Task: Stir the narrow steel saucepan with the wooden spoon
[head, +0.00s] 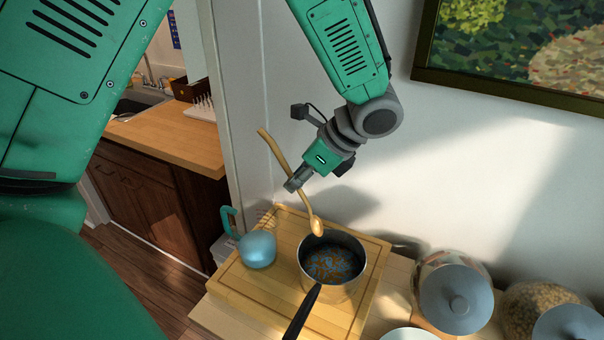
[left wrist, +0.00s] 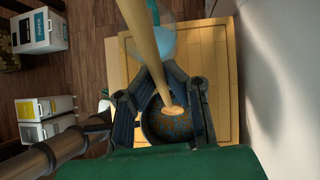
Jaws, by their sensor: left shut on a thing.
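The narrow steel saucepan (head: 346,290) stands upright on a wooden board, its black handle toward the front. It holds dark liquid with orange bits. My left gripper (head: 293,184) is shut on the wooden spoon (head: 274,145), above and behind the pan. The spoon is tilted, with its handle up to the left and its bowl low at the pan's far rim. In the left wrist view, the spoon (left wrist: 142,40) runs down between the fingers, with its end in front of the saucepan (left wrist: 187,122). I cannot tell whether the bowl touches the rim. My right gripper is out of view.
A blue kettle-like pot (head: 257,250) stands left of the saucepan on the board (head: 227,287). Glass jars with grey lids (head: 455,300) stand to the right. The wall with a framed picture (head: 520,60) is close behind. A sink counter (head: 160,135) is at the left.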

